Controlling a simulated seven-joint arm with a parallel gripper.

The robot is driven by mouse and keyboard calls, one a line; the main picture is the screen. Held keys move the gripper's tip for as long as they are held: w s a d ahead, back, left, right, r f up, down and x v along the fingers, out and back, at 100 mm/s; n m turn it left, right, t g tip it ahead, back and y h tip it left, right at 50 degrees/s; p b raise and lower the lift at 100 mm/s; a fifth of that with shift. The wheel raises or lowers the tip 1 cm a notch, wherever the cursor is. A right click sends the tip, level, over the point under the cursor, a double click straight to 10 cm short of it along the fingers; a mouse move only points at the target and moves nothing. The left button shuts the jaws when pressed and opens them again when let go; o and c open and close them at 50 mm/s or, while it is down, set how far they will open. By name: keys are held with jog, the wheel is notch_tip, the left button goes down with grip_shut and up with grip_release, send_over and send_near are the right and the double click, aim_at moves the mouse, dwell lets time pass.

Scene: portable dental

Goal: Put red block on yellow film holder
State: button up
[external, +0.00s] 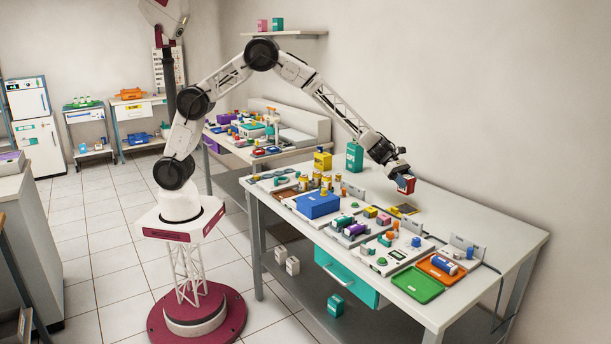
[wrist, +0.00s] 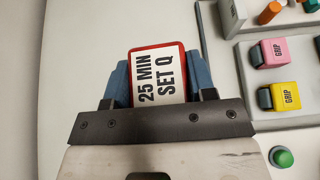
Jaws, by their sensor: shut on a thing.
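The red block (external: 406,186) is held in my gripper (external: 399,180), in the air above the back part of the workbench. In the wrist view the red block (wrist: 158,75) has a white label reading "25 MIN SET Q" and sits between the two blue finger pads of my gripper (wrist: 158,85). The yellow film holder seems to be the yellow piece marked "GRIP" (wrist: 283,97), on a light tray right of my gripper in the wrist view. In the external view this yellow piece (external: 384,219) sits on the bench, below and left of the red block.
A pink "GRIP" piece (wrist: 275,52) sits beside the yellow one. A green button (wrist: 282,157) is nearby. A blue box (external: 318,205), green tray (external: 416,285) and orange tray (external: 438,268) stand on the crowded bench. Bare bench top (external: 490,228) lies at the back right.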

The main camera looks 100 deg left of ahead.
aim_at(406, 189)
jog(key=shift+f, duration=1.95)
jog(key=shift+f, duration=1.85)
jog(key=shift+f, duration=0.2)
jog(key=o, duration=0.9)
jog(key=shift+o, duration=0.2)
jog(key=shift+r, duration=0.15)
jog(key=v, duration=1.2)
